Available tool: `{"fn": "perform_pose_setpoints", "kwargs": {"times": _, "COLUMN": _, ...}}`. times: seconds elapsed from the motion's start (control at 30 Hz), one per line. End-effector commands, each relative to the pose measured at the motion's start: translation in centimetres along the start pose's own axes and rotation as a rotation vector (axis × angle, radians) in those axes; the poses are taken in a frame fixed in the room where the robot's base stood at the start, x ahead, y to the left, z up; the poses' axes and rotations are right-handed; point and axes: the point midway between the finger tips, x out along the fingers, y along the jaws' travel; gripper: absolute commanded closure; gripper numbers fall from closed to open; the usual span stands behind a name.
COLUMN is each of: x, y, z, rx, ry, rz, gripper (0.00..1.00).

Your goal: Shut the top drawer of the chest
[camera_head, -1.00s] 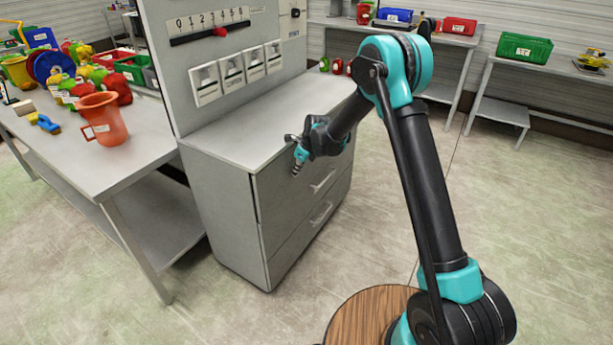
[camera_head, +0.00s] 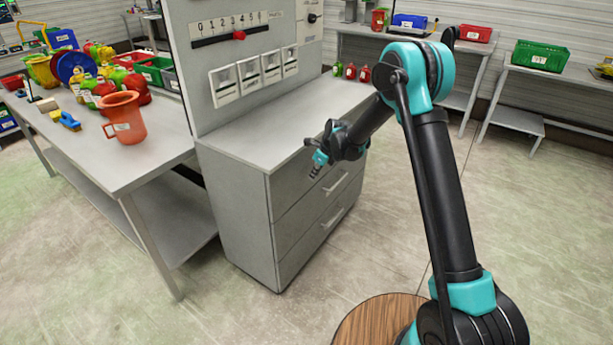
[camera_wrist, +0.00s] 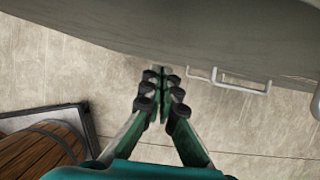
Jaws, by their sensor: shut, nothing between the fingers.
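The grey chest (camera_head: 238,212) stands in the middle of the head view, its drawer front facing right. Its upper drawer front (camera_head: 290,192) looks about flush with the body; I cannot tell whether a small gap is left. Two bar handles show on the front, an upper one (camera_head: 337,184) and a lower one (camera_head: 333,218). My gripper (camera_head: 317,169) is shut and empty, in front of the upper drawer front, left of the upper handle. In the wrist view my gripper (camera_wrist: 160,73) points towards the grey chest front, with a handle (camera_wrist: 240,80) to its right. Contact is unclear.
A workbench (camera_head: 110,170) with an orange jug (camera_head: 124,120) and toys stands left of the chest. A panel with a slider (camera_head: 235,38) rises behind the chest top. Several small bottles (camera_head: 350,72) stand on the top's far end. The floor to the right is open.

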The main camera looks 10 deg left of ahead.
Motion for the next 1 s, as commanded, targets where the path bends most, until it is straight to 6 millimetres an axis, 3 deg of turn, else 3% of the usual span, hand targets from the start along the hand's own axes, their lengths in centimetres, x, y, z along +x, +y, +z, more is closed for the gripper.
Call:
{"fn": "perform_pose_setpoints", "kwargs": {"times": 0.07, "x": -0.8, "y": -0.6, "z": -1.0, "rx": 0.003, "ry": 0.002, "rz": 0.000, "gripper": 1.00}}
{"fn": "perform_pose_setpoints", "kwargs": {"times": 0.5, "x": -8.3, "y": -0.5, "z": -0.9, "rx": 0.001, "ry": 0.004, "rz": 0.000, "gripper": 1.00}}
{"fn": "perform_pose_setpoints", "kwargs": {"times": 0.77, "x": -10.6, "y": -0.5, "z": -1.3, "rx": -0.011, "ry": 0.005, "rz": -0.003, "gripper": 1.00}}
{"fn": "perform_pose_setpoints", "kwargs": {"times": 0.87, "x": -12.0, "y": -0.5, "z": -2.7, "rx": -0.073, "ry": 0.010, "rz": -0.016, "gripper": 1.00}}
{"fn": "perform_pose_setpoints", "kwargs": {"times": 1.0, "x": -15.6, "y": -0.2, "z": -7.0, "rx": -0.265, "ry": 0.031, "rz": -0.054, "gripper": 1.00}}
